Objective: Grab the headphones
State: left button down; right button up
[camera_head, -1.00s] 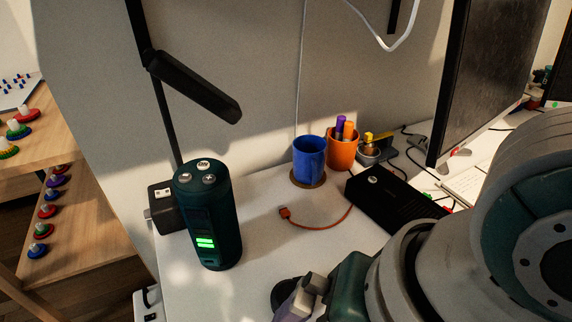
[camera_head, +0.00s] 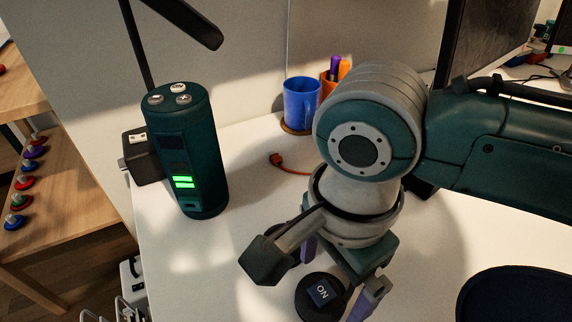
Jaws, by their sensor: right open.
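A round black piece with a white-lettered label, which looks like an ear cup of the headphones (camera_head: 318,300), lies on the white desk at the bottom centre. Another dark part shows just behind it, mostly hidden by my right wrist, so the headphones' full shape cannot be made out. My right gripper (camera_head: 338,279) points down over the headphones. Its purple-grey fingers are open, one behind the labelled cup and one to its right. Whether they touch it I cannot tell. My left gripper is not in view.
A tall dark green cylinder (camera_head: 190,150) with green lights stands at the left of the desk (camera_head: 190,285). A blue mug (camera_head: 301,103) and an orange pen cup (camera_head: 327,84) stand at the back. A monitor (camera_head: 490,40) is behind my right arm. The desk's left front is clear.

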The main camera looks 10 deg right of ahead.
aim_at(328, 288)
notch_tip(328, 288, down, 3)
jog(key=shift+f+b, duration=0.15)
jog(key=shift+b, duration=0.35)
jog(key=shift+c, duration=0.2)
jog(key=c, duration=1.4)
